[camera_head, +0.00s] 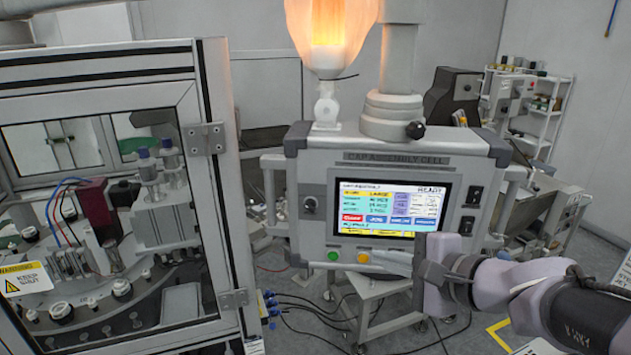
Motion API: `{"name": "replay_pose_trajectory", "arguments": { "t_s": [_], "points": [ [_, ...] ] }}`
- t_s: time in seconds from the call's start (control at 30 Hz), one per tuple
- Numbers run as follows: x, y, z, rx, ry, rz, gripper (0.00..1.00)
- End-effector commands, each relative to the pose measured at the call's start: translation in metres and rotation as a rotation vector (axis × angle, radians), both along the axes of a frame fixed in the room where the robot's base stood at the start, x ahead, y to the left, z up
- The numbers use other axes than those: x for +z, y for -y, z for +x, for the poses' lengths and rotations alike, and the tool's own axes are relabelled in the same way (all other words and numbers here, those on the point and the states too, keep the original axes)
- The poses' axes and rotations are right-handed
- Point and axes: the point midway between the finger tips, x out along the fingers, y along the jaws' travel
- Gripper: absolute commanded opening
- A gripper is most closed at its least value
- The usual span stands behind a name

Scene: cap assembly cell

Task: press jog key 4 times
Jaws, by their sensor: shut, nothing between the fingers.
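The control panel (465,172), labelled CAP ASSEMBLY CELL, stands in the middle of the view with a lit touch screen (383,194). A blue key that appears to read JOG (377,222) is in the screen's lower row, between a red key (352,217) and more blue keys. My gripper (374,260) reaches in from the right, below the screen. Its fingers are shut and empty and point left near the panel's lower edge. I cannot tell whether they touch the panel. The jog key is not covered.
Green (333,255) and amber (362,257) buttons sit under the screen, close to my fingertips. Black switches (470,210) are right of it. A lit orange lamp (330,35) stands above. A framed machine enclosure (215,190) with a warning sign fills the left. Cables lie on the floor.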

Motion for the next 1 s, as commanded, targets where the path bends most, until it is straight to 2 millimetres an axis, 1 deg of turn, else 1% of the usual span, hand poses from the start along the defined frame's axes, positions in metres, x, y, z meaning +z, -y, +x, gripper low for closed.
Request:
{"name": "replay_pose_trajectory", "arguments": {
  "t_s": [0.27,0.5,0.7,1.0],
  "points": [
    [0.002,0.006,0.037,0.001,-0.002,0.001,0.00],
    [-0.001,0.011,0.069,0.002,0.000,-0.001,0.00],
    [-0.001,0.013,0.081,0.001,0.000,-0.001,0.00],
    [0.000,0.013,0.083,0.001,0.000,-0.001,0.00]
  ]
}}
